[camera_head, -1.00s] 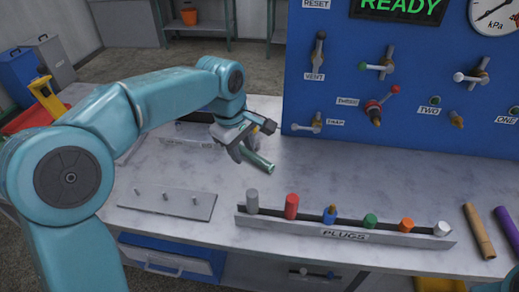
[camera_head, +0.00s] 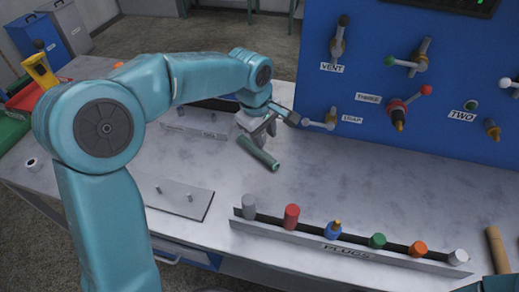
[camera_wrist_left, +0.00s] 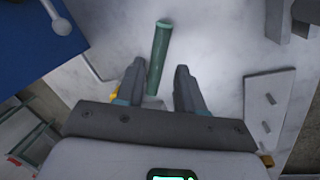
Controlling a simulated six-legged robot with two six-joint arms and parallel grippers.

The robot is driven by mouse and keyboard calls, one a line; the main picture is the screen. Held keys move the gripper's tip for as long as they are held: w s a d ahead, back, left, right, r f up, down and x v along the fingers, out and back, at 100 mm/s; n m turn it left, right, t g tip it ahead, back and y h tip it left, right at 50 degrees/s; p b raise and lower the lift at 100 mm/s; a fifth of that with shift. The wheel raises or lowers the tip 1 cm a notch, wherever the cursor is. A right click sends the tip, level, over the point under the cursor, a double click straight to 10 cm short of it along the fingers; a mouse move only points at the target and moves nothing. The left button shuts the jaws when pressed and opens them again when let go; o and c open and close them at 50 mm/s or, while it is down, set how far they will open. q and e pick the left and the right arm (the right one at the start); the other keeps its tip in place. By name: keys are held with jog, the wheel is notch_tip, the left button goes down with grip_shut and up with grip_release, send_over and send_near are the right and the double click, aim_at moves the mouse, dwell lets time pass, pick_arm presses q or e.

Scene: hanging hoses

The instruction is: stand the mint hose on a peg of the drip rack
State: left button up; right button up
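The mint hose (camera_head: 258,152) is a short green tube lying slantwise on the grey bench; it also shows in the left wrist view (camera_wrist_left: 160,50). My left gripper (camera_head: 264,130) is over its far end. In the left wrist view the two fingers (camera_wrist_left: 157,78) are apart, with the hose's end between them and a gap on each side. The drip rack (camera_head: 172,202) is a flat grey plate with short upright pegs, left of the hose and nearer; it shows in the wrist view (camera_wrist_left: 281,108) at right. My arm partly covers it.
A plug rack (camera_head: 300,238) with several coloured plugs stands at the bench's front. A blue panel (camera_head: 380,85) with valve handles rises behind. A tan cylinder (camera_head: 497,248) lies at far right. The bench between hose and plug rack is clear.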

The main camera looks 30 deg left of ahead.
aim_at(268, 158)
pick_arm(q)
jog(key=x, duration=1.1)
jog(key=shift+a, duration=0.2)
jog(key=shift+s, duration=0.1)
grip_shut()
